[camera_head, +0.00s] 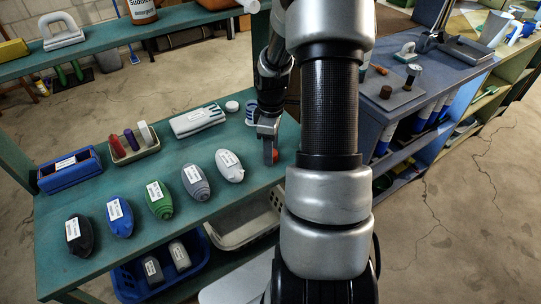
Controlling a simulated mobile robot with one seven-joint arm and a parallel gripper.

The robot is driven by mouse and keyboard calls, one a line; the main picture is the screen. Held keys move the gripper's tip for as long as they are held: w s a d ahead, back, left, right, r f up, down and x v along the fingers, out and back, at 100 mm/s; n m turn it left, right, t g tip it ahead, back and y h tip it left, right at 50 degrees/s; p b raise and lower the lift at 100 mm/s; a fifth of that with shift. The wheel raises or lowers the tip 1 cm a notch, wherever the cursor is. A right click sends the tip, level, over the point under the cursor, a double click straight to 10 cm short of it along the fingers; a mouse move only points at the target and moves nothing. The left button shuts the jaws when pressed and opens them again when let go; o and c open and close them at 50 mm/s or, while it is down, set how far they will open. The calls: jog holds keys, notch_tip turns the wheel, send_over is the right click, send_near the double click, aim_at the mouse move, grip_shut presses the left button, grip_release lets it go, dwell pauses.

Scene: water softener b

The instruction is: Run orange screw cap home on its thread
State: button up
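My gripper (269,150) points down over the right end of the green table. A small orange-red piece (275,155), which looks like the orange screw cap, shows at its fingertips. The finger covers part of this piece, and my arm stands just to its right. I cannot tell whether the fingers are closed on it or only beside it. No thread can be made out under it.
The green table (75,255) holds a row of several labelled oval pieces, a blue box (70,171), a tray (133,149) of coloured items, gloves (198,121) and a white round lid (232,106). A blue-grey bench (405,115) stands to the right.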

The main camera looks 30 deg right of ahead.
jog(key=c, duration=0.9)
notch_tip(320, 180, up, 5)
jog(key=p, duration=0.3)
jog(key=shift+f+p, duration=0.2)
jog(key=shift+p, duration=0.2)
jog(key=shift+f, duration=0.1)
